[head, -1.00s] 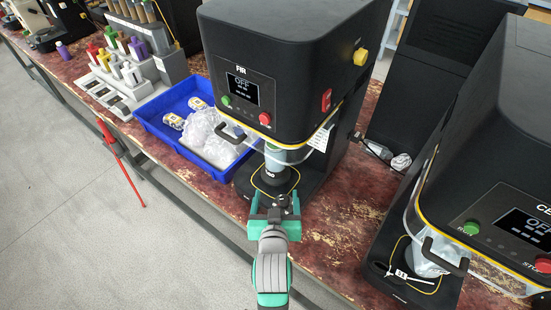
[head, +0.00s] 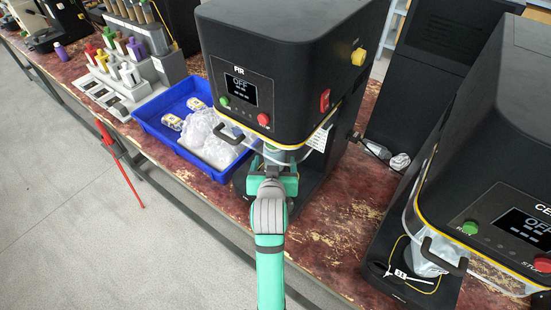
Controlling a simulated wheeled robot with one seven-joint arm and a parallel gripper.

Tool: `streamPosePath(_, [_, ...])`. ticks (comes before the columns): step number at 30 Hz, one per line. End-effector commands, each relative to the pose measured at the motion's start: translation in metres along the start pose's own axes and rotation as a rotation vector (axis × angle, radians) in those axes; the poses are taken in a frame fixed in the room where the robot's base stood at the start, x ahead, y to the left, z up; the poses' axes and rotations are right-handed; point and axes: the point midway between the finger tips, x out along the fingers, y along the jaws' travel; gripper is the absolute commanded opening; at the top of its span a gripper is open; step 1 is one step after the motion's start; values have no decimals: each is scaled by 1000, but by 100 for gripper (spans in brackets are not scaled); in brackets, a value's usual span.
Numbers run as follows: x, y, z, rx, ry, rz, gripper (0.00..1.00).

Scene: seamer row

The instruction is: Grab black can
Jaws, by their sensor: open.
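My gripper (head: 271,168) is open and reaches into the front of the FIR machine (head: 285,75), below its raised clear guard. My arm and gripper cover most of the space under the machine head. No black can shows clearly. A small greenish-grey part (head: 272,154) shows just beyond the gripper, and I cannot tell whether it is a can or a machine part. Whether anything stands between the fingers is hidden.
A blue tray (head: 146,124) with clear bags and small packs sits left of the machine. A second machine (head: 500,190), also showing OFF, stands at right with a bag under it. The worn red bench (head: 340,218) has bare room between the machines.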

Motion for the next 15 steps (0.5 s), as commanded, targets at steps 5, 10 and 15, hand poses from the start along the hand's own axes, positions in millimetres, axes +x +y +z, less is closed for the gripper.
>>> streamPosePath(5, [23, -1, -2, 0, -1, -1, 75])
streamPosePath(10, [44, -2, -3, -1, -1, -2, 75])
streamPosePath(15, [50, -1, -3, -1, 0, -2, 75])
